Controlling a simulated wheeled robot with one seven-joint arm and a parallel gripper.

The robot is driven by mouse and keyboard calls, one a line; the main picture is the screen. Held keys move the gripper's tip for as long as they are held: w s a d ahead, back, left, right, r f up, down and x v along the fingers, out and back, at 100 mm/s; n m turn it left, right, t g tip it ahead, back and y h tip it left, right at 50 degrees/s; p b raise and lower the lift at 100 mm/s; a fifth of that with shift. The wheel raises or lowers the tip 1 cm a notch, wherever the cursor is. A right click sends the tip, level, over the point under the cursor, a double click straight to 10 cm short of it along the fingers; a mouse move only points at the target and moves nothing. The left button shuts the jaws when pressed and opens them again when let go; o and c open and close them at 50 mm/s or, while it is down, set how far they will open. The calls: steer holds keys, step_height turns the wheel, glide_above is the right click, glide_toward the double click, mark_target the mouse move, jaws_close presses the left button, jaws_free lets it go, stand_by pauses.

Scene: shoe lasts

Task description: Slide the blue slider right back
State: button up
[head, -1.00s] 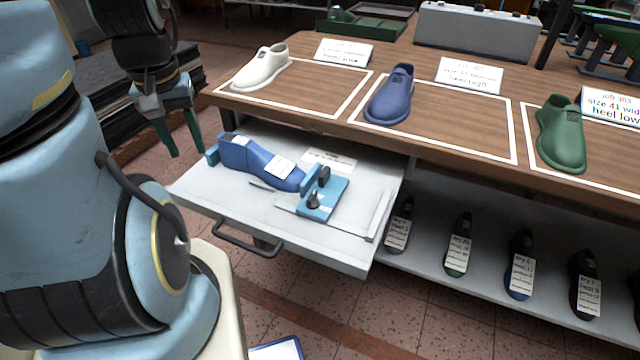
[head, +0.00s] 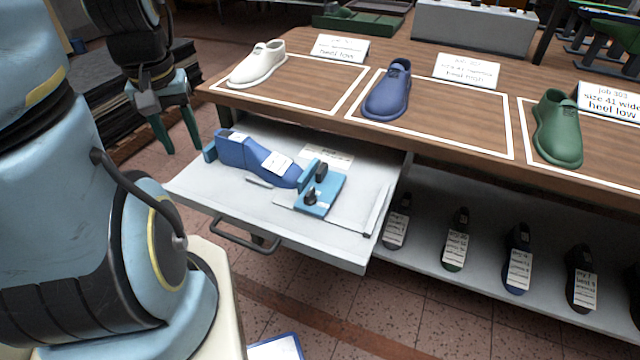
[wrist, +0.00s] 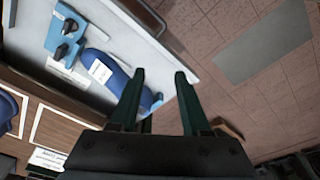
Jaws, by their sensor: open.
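The blue slider (head: 319,195) is a light blue block with a dark knob and an upright jaw, sitting on a rail in the pulled-out grey drawer (head: 215,190). Its jaw stands at the toe of a blue shoe last (head: 240,152), touching or nearly so. A small blue stop (head: 209,151) is at the last's heel. The slider also shows at the upper left of the wrist view (wrist: 66,38), with the last (wrist: 106,72) below it. My gripper (head: 175,148) is open and empty, left of the drawer and above its level. Its two green fingers (wrist: 160,75) point down.
A wooden table (head: 420,125) above the drawer carries white, blue and green shoes with cards. A shelf (head: 480,260) under it holds several tagged dark lasts. The drawer handle (head: 245,238) sticks out in front. The slider's right side is clear along the rail.

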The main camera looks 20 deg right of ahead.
steer(key=shift+o, duration=0.7)
steer(key=shift+w+d+f, duration=0.15)
steer(key=shift+d, duration=0.1)
steer(key=o, duration=0.5)
steer(key=w+d+f+m+b, duration=0.1)
steer(key=d+m, duration=0.2)
steer(key=w+d+f+m+y+b, duration=0.1)
steer(key=d+m, duration=0.3)
steer(key=w+d+f+m+b, duration=0.1)
steer(key=d+f+m+b, duration=0.1)
steer(key=d+m, duration=0.2)
steer(key=shift+w+d+g, duration=0.15)
steer(key=shift+g, duration=0.25)
steer(key=m+t+y+b, duration=0.2)
steer(key=m+y+b, duration=0.15)
steer(key=m, duration=1.05)
glide_toward(322, 167)
steer(key=shift+h, duration=0.55)
steer(key=x, duration=0.6)
steer(key=a+x, duration=0.1)
steer(key=x, duration=0.3)
jaws_close()
